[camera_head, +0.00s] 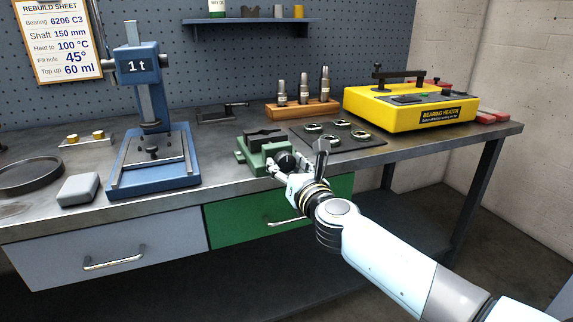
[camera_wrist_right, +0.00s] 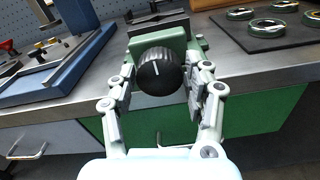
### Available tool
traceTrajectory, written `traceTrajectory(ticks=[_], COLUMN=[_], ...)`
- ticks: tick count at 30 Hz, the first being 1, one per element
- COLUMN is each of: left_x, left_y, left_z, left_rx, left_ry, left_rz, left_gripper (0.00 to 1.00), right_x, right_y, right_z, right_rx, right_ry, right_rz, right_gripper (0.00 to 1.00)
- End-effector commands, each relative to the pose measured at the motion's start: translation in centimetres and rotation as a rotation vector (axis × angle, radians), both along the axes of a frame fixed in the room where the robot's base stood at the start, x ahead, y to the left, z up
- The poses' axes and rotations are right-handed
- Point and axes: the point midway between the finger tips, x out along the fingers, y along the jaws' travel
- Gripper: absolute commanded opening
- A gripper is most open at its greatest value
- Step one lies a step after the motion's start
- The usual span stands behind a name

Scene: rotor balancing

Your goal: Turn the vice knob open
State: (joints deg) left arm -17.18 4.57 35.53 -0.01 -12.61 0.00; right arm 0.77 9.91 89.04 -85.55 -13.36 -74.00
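The small green vice (camera_head: 255,150) sits at the front edge of the bench, with dark jaws on top. Its round black knob (camera_head: 286,161) faces the front. In the right wrist view, the knob (camera_wrist_right: 160,70) has a ribbed rim and a white line on its face, tilted slightly from upright. My right gripper (camera_head: 284,167) is at the knob, one finger on each side. In the right wrist view, my right gripper (camera_wrist_right: 161,78) is open, with small gaps seeming to show beside the knob; contact is hard to tell. My left gripper is in neither view.
A blue press (camera_head: 150,185) stands left of the vice. A dark mat with several bearings (camera_head: 340,125) lies to the right, with a wooden block of metal parts (camera_head: 300,108) behind. A yellow bearing heater (camera_head: 410,108) is further right. A green drawer (camera_head: 240,222) is below.

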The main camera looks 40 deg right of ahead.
Motion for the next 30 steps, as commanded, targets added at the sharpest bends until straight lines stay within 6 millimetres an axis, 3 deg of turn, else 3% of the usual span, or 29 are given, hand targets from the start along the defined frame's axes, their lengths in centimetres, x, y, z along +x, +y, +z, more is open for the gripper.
traceTrajectory(ticks=[3,14,24,30], left_x=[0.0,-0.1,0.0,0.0], left_y=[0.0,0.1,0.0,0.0], left_z=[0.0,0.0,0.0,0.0], left_rx=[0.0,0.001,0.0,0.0], left_ry=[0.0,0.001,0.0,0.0], left_rz=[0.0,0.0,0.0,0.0], left_gripper=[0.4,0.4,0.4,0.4], right_x=[0.1,-0.8,-7.8,-10.8], right_y=[0.0,0.2,1.9,2.6], right_z=[0.2,0.2,0.1,0.2], right_rx=[0.0,0.0,0.0,0.001], right_ry=[-0.003,-0.004,-0.001,-0.002], right_rz=[-0.001,0.0,0.0,0.0], right_gripper=[0.67,0.67,0.67,0.67])
